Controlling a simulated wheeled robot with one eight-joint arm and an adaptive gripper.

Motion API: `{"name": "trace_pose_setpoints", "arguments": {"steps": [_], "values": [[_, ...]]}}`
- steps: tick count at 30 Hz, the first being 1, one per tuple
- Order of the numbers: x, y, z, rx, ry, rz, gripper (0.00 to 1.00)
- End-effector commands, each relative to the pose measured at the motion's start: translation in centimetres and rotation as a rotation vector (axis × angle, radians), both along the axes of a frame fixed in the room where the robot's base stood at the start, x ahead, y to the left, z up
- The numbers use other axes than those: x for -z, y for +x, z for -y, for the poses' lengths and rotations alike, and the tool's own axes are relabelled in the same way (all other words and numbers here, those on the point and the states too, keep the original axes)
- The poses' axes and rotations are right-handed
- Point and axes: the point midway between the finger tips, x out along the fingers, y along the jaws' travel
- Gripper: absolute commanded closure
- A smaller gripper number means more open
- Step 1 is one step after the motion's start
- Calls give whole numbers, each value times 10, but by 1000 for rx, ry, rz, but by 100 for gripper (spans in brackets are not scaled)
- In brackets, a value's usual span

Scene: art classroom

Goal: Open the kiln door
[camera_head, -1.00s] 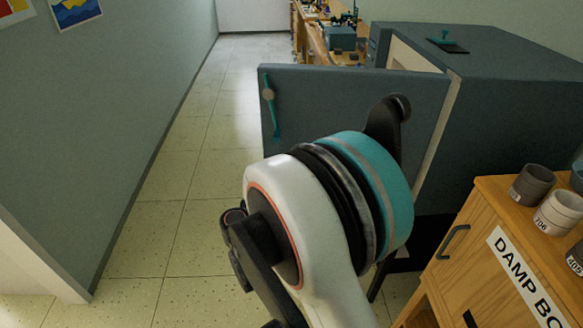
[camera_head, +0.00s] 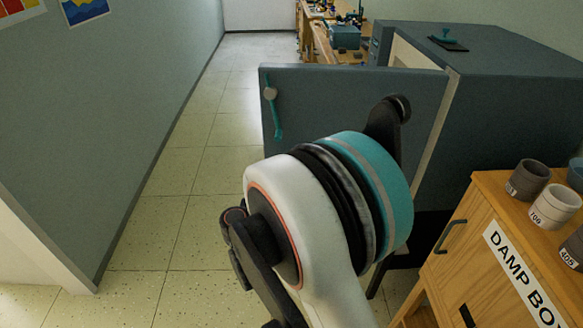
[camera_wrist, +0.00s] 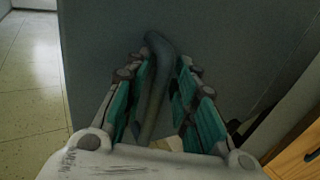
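The grey kiln (camera_head: 510,85) stands at the right in the head view. Its door (camera_head: 350,105) is swung out from the opening and juts left across the aisle. A teal lever (camera_head: 274,115) with a grey knob is on the door near its free edge. My arm hides my gripper in the head view. In the wrist view my gripper (camera_wrist: 160,82) has its fingers apart in front of a dark grey panel. A dark bent bar (camera_wrist: 157,75) stands between the fingers. I cannot tell whether they touch it.
A wooden damp-box cabinet (camera_head: 455,275) with several cups on top stands close at the right. A grey wall (camera_head: 110,120) runs along the left. The tiled floor (camera_head: 180,195) between wall and door is clear. A workbench (camera_head: 320,45) stands beyond the kiln.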

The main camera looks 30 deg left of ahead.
Motion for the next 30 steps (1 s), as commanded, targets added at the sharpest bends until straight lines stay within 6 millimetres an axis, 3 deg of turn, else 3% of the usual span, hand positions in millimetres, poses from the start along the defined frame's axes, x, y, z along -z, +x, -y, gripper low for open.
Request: {"name": "trace_pose_setpoints", "arguments": {"steps": [8, 21, 30], "values": [[-4, -8, -3, -7, -5, 8, 68], [0, -89, -5, -13, -2, 0, 68], [1, -117, -1, -4, -1, -2, 68]]}}
